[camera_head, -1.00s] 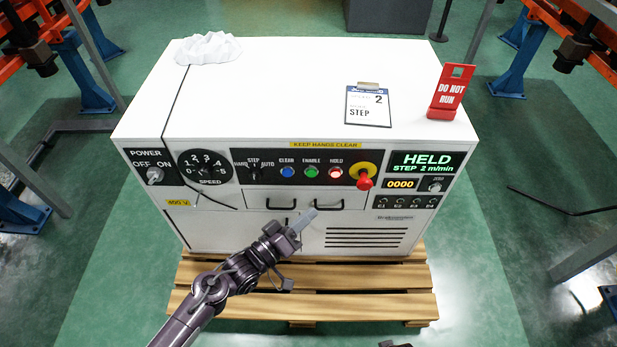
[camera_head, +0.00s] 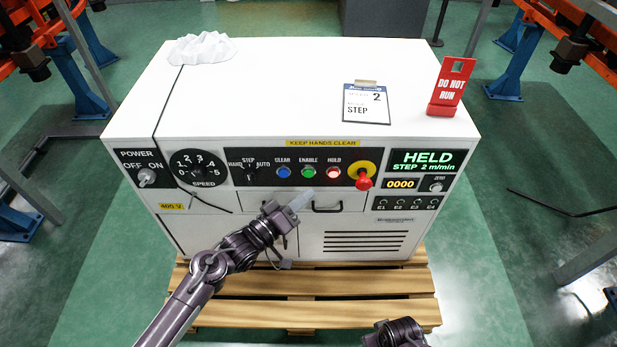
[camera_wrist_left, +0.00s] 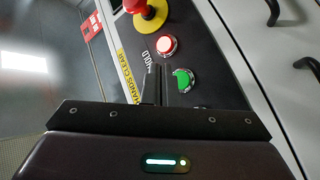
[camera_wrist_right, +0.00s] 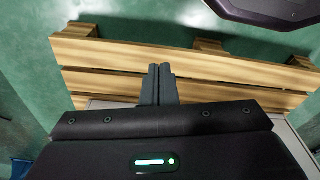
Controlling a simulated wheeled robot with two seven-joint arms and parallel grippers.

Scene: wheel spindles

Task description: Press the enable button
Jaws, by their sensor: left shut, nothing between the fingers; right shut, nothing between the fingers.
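The green enable button (camera_head: 309,172) is on the black front panel (camera_head: 222,172) of a white machine, between the blue clear button (camera_head: 283,172) and the lit red hold button (camera_head: 334,173). My left gripper (camera_head: 301,200) is shut and empty, in front of the panel just below the enable button. In the left wrist view the closed fingertips (camera_wrist_left: 158,84) appear beside the green button (camera_wrist_left: 183,79) and partly cover its edge; whether they touch cannot be told. My right gripper (camera_wrist_right: 159,84) is shut and empty, low over the wooden pallet.
A red mushroom stop knob (camera_head: 363,180) on a yellow plate sits right of the hold button. Drawer handles (camera_head: 328,208) stick out below the panel. The display (camera_head: 428,162) reads HELD, STEP 2 m/min. A clipboard card (camera_head: 367,103) and a red DO NOT RUN sign (camera_head: 450,86) are on top.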

